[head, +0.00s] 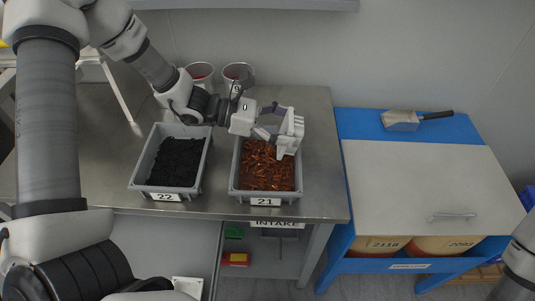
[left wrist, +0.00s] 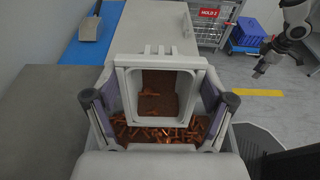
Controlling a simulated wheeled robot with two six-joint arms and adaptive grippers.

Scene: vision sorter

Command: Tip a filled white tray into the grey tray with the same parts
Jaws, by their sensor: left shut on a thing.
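My left gripper (head: 270,125) is shut on a small white tray (head: 291,133), held tilted above the grey tray marked 21 (head: 235,175). The grey tray holds orange-brown parts (head: 265,172). In the left wrist view, the white tray (left wrist: 158,62) sits between the two fingers, with orange-brown parts (left wrist: 155,92) seen within its frame; I cannot tell which still lie in it. More parts lie just below its edge. A second grey tray, marked 22 (head: 146,160), holds black parts (head: 178,161). My right gripper (left wrist: 262,68) shows small at the right of the left wrist view; its fingers are unclear.
Two pots with red insides (head: 200,73) stand behind the trays on the steel table (head: 318,185). A blue-framed bench (head: 360,124) with a scoop (head: 402,121) is on the right. Bare tabletop lies left of tray 22 and right of tray 21.

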